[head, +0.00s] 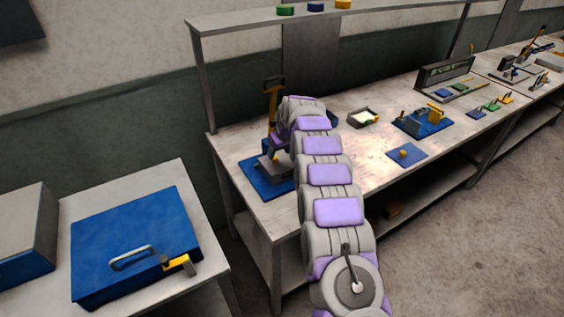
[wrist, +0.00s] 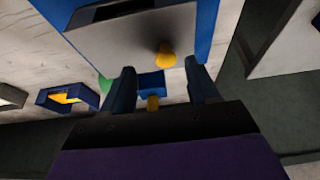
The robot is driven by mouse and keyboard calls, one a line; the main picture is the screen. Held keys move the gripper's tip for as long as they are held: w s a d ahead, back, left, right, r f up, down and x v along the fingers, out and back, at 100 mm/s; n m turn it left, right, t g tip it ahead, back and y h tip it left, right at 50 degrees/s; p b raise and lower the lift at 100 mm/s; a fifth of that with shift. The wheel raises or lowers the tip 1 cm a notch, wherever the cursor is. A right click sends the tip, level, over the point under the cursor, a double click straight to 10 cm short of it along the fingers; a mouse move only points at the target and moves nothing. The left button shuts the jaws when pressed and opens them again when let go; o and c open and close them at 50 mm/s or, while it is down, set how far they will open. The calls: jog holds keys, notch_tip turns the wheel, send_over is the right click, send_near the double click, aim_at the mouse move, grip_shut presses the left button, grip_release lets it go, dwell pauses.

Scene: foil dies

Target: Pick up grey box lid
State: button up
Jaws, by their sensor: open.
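My gripper (wrist: 162,72) is open in the wrist view, with nothing held between its two dark fingers. A flat grey piece with a yellow knob (wrist: 120,38) lies just beyond the fingertips, over a blue surface; it may be the grey box lid, but I cannot tell for sure. A small blue piece with a yellow part (wrist: 151,84) shows between the fingers, farther off. In the head view my arm reaches to the bench's near left end and hides the gripper. A grey block (head: 270,165) on a blue base (head: 253,181) sits there, partly covered by my arm.
A tool with a yellow handle (head: 273,84) rises beside my arm. A blue case (head: 132,232) is on the left table. A shelf (head: 250,20) overhangs the bench.

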aim_at(275, 158)
jog(key=shift+a+b+x, duration=0.25)
jog(key=shift+b+x, duration=0.1)
jog(key=shift+x, duration=0.9)
jog(key=shift+a+b+x, duration=0.3)
jog(key=shift+x, duration=0.95)
jog(key=shift+r, duration=0.1)
jog(key=shift+d, duration=0.15)
jog(key=shift+c, duration=1.3)
jog(key=shift+s, duration=0.1)
grip_shut()
jog(key=shift+r+p, duration=0.65)
jog(key=shift+r, duration=1.3)
jog(key=shift+s+f, duration=0.15)
jog(key=shift+s, duration=0.05)
